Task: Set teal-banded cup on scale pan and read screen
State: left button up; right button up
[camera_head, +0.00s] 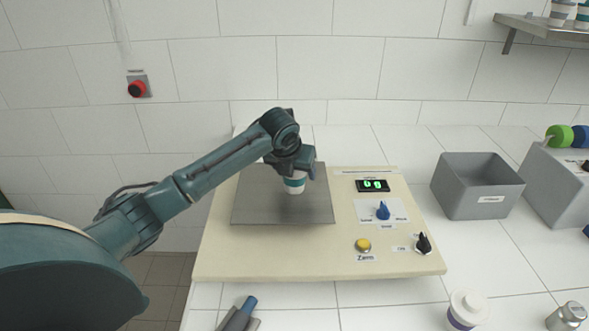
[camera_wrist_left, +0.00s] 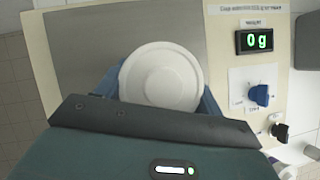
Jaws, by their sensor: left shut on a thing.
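The teal-banded cup (camera_head: 295,183) is white with a teal band and hangs over the grey scale pan (camera_head: 262,205). My left gripper (camera_head: 293,170) is shut on it from behind and above. In the left wrist view the cup's round white top (camera_wrist_left: 161,77) sits between the blue fingers, with the pan (camera_wrist_left: 85,55) below. I cannot tell whether the cup's base touches the pan. The scale screen (camera_head: 373,185) has green digits, and in the left wrist view the screen (camera_wrist_left: 254,41) reads 0 g. My right gripper is not in view.
The cream scale panel carries a yellow Zero button (camera_head: 362,245), a blue knob (camera_head: 383,210) and a black knob (camera_head: 423,243). A grey bin (camera_head: 477,190) stands right. Another white cup (camera_head: 467,308) and a metal canister (camera_head: 566,316) are at the front right. A red button (camera_head: 137,88) is on the wall.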

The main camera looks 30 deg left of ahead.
pick_arm(q)
jog(key=o, duration=1.1)
jog(key=shift+c, duration=0.2)
jog(key=b+v, duration=0.1)
jog(key=v, duration=1.1)
